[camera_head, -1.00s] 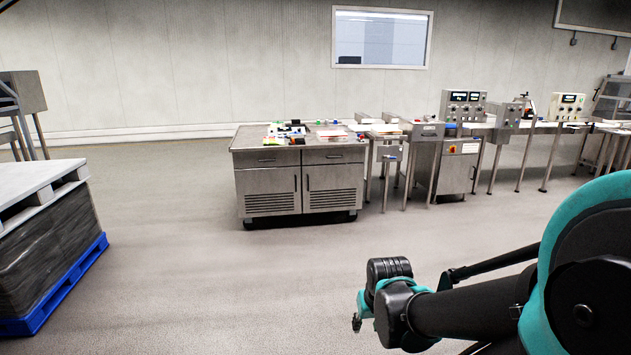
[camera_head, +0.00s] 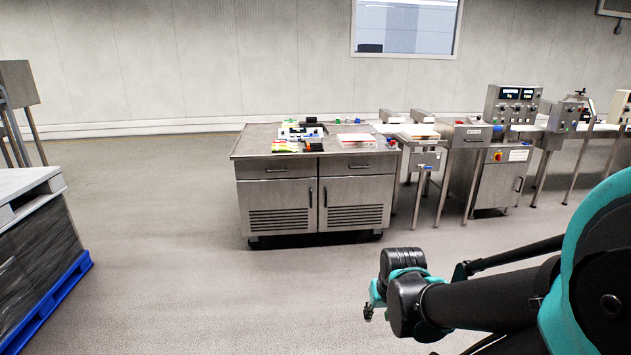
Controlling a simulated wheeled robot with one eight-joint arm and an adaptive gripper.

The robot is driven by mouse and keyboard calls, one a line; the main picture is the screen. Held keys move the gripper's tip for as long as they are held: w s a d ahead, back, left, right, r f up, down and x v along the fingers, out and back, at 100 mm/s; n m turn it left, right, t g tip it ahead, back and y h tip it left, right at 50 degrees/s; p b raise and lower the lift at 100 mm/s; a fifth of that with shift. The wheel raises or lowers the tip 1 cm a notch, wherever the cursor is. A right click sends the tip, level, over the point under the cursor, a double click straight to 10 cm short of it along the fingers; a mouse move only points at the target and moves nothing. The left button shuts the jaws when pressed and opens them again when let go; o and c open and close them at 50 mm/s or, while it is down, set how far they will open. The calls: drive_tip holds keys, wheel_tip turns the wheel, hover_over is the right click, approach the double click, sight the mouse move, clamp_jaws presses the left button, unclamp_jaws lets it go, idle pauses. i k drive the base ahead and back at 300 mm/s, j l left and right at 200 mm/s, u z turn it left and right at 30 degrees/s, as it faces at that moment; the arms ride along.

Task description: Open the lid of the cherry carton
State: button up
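My gripper (camera_head: 367,312) shows only as a small dark tip at the end of my arm, low over the open floor and well short of the bench. I cannot tell whether it is open or shut. The steel bench (camera_head: 247,147) stands ahead with small items on its top. A flat white and reddish box (camera_head: 356,140) lies at the right of the bench top. Its lettering is too small to read, so I cannot tell if it is the cherry carton. A group of white, black and coloured items (camera_head: 300,134) lies left of it.
A wrapped pallet load on a blue pallet (camera_head: 50,300) stands at the left. A line of steel machines (camera_head: 500,180) on legs runs right from the bench. The grey floor (camera_head: 180,270) between me and the bench is clear.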

sight(359, 136)
drive_tip(key=i, duration=1.9)
